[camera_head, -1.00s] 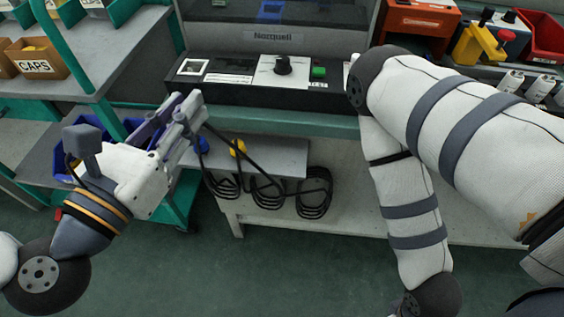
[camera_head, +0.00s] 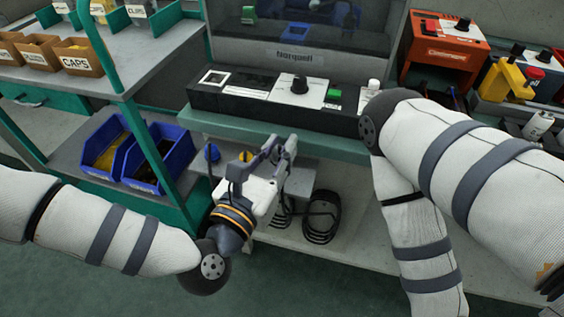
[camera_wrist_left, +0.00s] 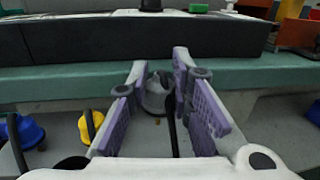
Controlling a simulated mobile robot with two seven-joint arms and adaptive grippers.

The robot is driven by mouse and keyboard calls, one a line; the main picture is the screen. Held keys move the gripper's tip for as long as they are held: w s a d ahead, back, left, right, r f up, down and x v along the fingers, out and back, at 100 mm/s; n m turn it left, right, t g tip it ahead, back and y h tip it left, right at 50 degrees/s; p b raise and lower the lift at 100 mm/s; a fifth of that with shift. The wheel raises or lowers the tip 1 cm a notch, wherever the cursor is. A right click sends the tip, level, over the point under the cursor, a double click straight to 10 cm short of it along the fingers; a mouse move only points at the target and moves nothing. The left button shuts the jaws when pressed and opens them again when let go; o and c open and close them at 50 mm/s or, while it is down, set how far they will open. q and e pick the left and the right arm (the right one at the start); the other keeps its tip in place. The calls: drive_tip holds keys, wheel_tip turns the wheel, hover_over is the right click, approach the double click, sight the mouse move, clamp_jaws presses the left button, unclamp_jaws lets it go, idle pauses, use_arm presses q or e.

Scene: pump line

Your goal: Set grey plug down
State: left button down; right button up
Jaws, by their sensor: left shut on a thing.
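The grey plug (camera_wrist_left: 157,96) shows between the purple-padded fingers of my left gripper (camera_wrist_left: 158,92) in the left wrist view, with a black cable running from it. My left gripper (camera_head: 278,149) is shut on it, above the small grey shelf (camera_head: 301,181) in the head view. The fingers hide the plug in the head view. I cannot tell whether the plug touches the shelf. A blue plug (camera_head: 212,153) and a yellow plug (camera_head: 246,157) stand on the shelf to the left of the gripper. My right gripper is out of view.
The black tester panel (camera_head: 251,105) and green bench edge (camera_head: 325,138) lie just behind the gripper. Blue bins (camera_head: 165,160) stand on the rack at left. My right arm fills the right side.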

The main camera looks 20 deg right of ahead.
use_arm(q)
drive_tip(key=shift+w+d+f, duration=0.1)
drive_tip(key=shift+d+f, duration=0.1)
drive_tip(key=shift+f, duration=0.05)
drive_tip(key=f, duration=0.3)
drive_tip(key=shift+d+f, duration=0.2)
drive_tip(key=shift+f, duration=0.1)
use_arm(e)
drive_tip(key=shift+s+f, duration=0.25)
use_arm(q)
drive_tip(key=shift+b, duration=0.3)
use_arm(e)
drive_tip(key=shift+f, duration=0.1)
use_arm(q)
drive_tip(key=shift+f, duration=0.25)
drive_tip(key=c, duration=1.4)
unclamp_jaws()
drive_tip(key=shift+r, duration=0.15)
drive_tip(key=shift+c, duration=0.2)
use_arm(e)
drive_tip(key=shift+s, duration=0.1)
